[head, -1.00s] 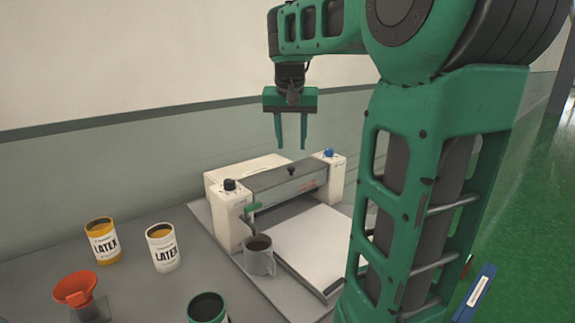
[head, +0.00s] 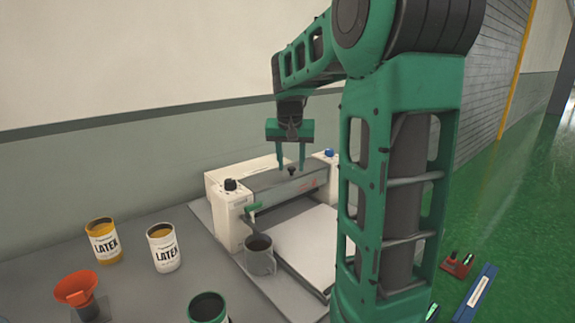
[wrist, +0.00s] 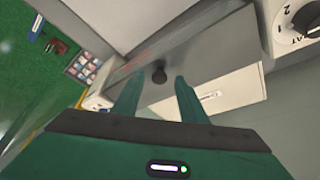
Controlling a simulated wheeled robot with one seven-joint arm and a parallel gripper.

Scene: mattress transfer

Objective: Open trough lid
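The trough lid (head: 268,189) is a grey metal cover with a small black knob (head: 291,171), lying shut across the white coating machine (head: 231,205). My gripper (head: 291,168) is open and pointing down at the lid, with its green fingers on either side of the knob in the head view. In the wrist view the lid (wrist: 215,55) fills the middle, and the knob (wrist: 159,75) shows just past the two fingertips of my gripper (wrist: 157,80), between them. The fingers do not appear to touch the knob.
A grey mug (head: 260,258) stands at the machine's front left. Two latex cans, one yellow (head: 103,242) and one white (head: 163,249), an orange funnel (head: 75,288) and a green can (head: 207,307) stand on the table. A wall (head: 120,145) rises behind.

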